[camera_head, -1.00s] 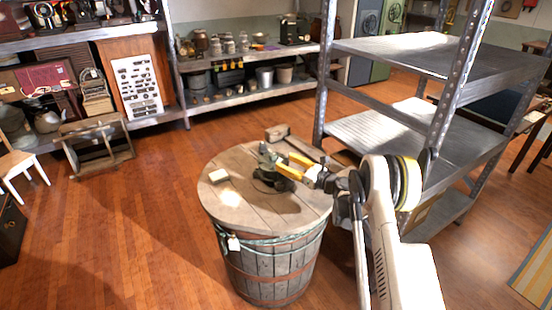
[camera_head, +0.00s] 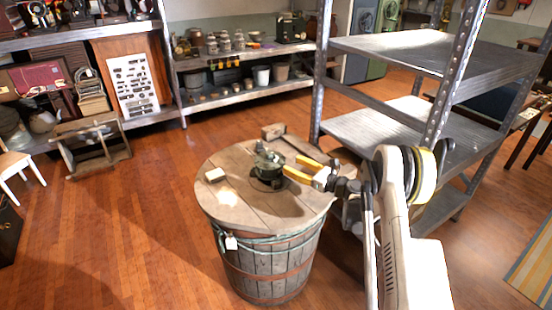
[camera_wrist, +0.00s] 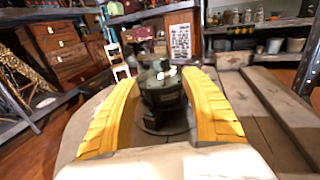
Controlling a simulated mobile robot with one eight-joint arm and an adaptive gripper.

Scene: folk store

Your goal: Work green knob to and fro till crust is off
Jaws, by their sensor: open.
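A small dark green metal device with the green knob (camera_head: 268,160) stands on a round dark base on the barrel's wooden top (camera_head: 225,205). In the wrist view the green knob (camera_wrist: 162,88) is upright and lies straight ahead, between the yellow fingers in the picture. My gripper (camera_head: 291,165) is open, with its yellow fingers spread just right of the device. In the wrist view my gripper (camera_wrist: 160,76) shows nothing clamped. Whether a finger touches the knob I cannot tell. Any crust is too small to make out.
A metal shelf rack (camera_head: 430,60) stands close on the right. Open floor (camera_head: 130,220) lies to the left.

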